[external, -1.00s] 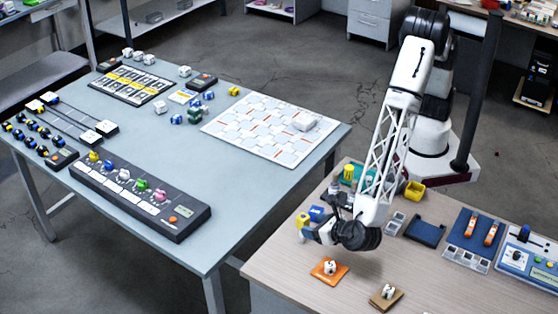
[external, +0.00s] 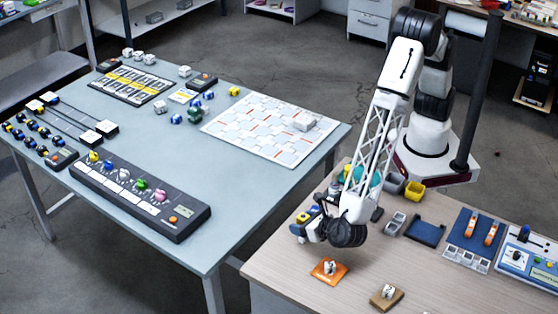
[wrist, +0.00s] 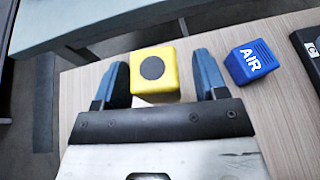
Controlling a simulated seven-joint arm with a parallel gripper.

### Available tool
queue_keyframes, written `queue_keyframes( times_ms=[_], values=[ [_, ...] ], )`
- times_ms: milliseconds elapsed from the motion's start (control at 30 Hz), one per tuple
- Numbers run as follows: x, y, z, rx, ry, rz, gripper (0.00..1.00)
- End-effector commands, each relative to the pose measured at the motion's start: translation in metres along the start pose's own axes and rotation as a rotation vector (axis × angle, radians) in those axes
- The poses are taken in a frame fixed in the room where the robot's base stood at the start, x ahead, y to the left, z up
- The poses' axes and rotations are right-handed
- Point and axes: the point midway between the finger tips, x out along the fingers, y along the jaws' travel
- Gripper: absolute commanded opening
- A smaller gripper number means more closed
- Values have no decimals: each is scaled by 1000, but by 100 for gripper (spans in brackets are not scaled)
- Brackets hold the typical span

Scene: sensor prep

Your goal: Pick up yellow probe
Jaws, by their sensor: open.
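A yellow cube (wrist: 154,72) with a dark round spot on one face is the thing that fits the yellow probe. In the wrist view it lies between the two blue fingertips of my gripper (wrist: 159,82), with a gap to the right finger; contact on the left is unclear. My gripper is open. In the external view my gripper (external: 305,229) is low over the left part of the wooden table, and the yellow cube (external: 302,216) shows only partly beside it.
A blue cube marked AIR (wrist: 252,62) sits just right of the right finger. An orange pad (external: 329,271) and a brown pad (external: 386,296) lie nearer the camera. A yellow bin (external: 414,190) stands behind. The table's left edge is close to the cube.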

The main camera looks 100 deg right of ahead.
Motion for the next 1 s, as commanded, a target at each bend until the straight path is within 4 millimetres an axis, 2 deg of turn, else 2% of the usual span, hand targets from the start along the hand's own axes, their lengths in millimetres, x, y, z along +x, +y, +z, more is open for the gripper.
queue_keyframes(
  times_ms=[300, 600, 667, 1000],
  values=[
    [0, 0, 0, 0, 0, 0, 64],
    [0, 0, 0, 0, 0, 0, 18],
    [0, 0, 0, 0, 0, 0, 12],
    [-1, 0, 2, 0, 0, 0, 12]
  ],
)
